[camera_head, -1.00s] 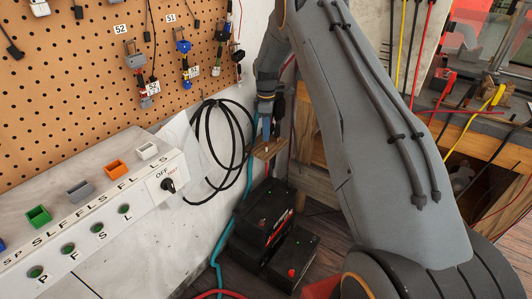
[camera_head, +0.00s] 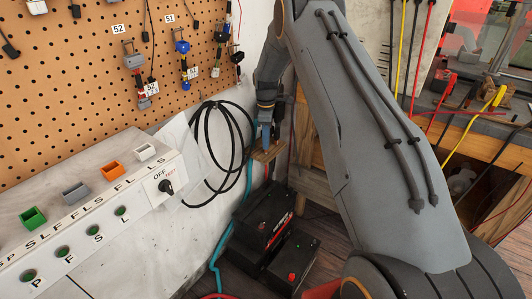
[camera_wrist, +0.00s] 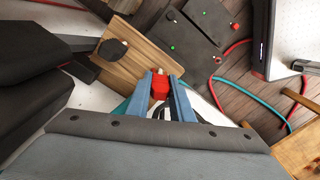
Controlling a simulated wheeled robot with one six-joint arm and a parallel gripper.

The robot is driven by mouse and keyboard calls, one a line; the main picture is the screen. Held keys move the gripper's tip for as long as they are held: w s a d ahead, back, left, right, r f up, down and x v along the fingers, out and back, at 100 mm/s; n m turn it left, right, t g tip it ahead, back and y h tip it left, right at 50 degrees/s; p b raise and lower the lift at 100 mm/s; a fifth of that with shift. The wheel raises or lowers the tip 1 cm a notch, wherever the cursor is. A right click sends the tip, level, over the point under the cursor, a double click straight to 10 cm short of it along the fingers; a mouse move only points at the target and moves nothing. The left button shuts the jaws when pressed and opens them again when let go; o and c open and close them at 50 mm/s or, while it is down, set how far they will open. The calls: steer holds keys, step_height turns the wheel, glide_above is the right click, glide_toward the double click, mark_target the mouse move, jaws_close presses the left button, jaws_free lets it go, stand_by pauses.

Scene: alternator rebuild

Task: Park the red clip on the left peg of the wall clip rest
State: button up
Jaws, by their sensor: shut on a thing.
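The red clip (camera_wrist: 160,86) is between the two blue fingers of my gripper (camera_wrist: 160,94) in the wrist view, and the gripper is shut on it. The wall clip rest is a wooden board (camera_wrist: 152,50). A round black thing (camera_wrist: 110,49) sits on its left part in this picture. A small pale peg tip shows just beyond the red clip, at the board's edge; I cannot tell whether the clip touches it. In the head view my gripper (camera_head: 265,140) points down at the small wooden rest (camera_head: 268,154) beside the wall. The clip cannot be made out there.
Black battery boxes (camera_head: 262,222) stand on the floor below the rest. A coiled black cable (camera_head: 205,145) hangs on the wall to the left, near a switch panel (camera_head: 160,180). Red and teal cables run close by. A pegboard (camera_head: 90,90) with hung parts is at upper left.

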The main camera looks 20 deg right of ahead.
steer(key=shift+f, duration=0.35)
steer(key=o, duration=0.8)
steer(key=shift+o, duration=0.2)
steer(key=shift+r, duration=0.1)
steer(key=shift+r+p, duration=1.55)
steer(key=shift+r, duration=2.65)
